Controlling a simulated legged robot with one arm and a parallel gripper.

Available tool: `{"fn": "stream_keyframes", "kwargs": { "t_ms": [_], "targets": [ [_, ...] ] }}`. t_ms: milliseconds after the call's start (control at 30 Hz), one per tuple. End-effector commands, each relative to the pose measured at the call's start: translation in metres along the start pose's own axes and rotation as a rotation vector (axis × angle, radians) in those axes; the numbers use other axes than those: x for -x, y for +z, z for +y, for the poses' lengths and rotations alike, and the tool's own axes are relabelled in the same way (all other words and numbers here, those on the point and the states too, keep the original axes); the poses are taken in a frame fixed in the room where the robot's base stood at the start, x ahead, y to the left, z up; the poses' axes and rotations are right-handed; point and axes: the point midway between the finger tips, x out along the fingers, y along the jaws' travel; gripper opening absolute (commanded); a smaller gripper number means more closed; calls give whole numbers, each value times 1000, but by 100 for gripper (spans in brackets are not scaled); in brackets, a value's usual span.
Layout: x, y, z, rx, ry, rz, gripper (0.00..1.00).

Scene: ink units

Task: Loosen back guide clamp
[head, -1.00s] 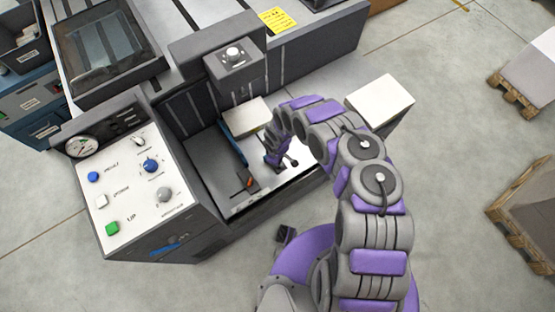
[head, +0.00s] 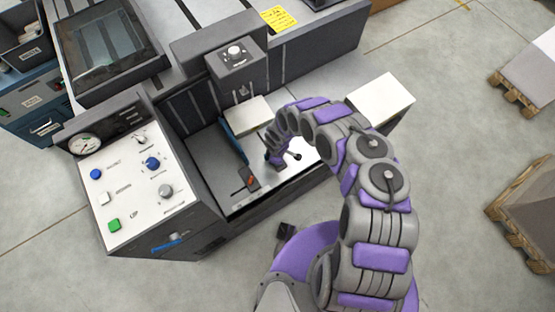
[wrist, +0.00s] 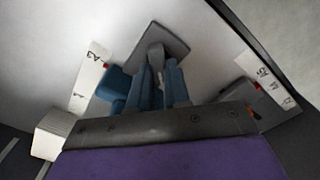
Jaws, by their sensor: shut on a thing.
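The back guide clamp (head: 283,161) is a small dark grey piece with a black-ended lever on the light feed table (head: 215,155). My gripper (head: 272,156) reaches down onto it from above; the arm partly covers it. In the wrist view my blue gripper fingers (wrist: 155,88) are shut around the upright grey part of the clamp (wrist: 158,42), whose flat grey plate shows beyond the fingertips. The exact contact is hidden between the fingers. A second clamp (head: 248,180) with an orange lever sits nearer the front left, by the blue guide (head: 233,142).
A control panel (head: 130,180) with knobs, buttons and a gauge stands at left. A paper stack (head: 247,116) lies behind the clamp; a white-topped side table (head: 380,98) is at right. Scales (wrist: 92,80) flank my fingers. Pallets (head: 525,100) stand far right on open floor.

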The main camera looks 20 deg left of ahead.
Motion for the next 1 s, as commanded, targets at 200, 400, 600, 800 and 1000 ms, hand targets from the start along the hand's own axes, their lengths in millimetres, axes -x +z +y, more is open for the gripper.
{"fn": "stream_keyframes", "kwargs": {
  "t_ms": [200, 400, 600, 800, 1000],
  "targets": [
    [0, 0, 0, 1, 0, -1, 27],
    [0, 0, 0, 0, 0, 0, 43],
    [1, 0, 0, -1, 0, 0, 43],
    [20, 1, 2, -1, 2, -1, 43],
    [63, 2, 1, 0, 2, -3, 43]
  ]
}}
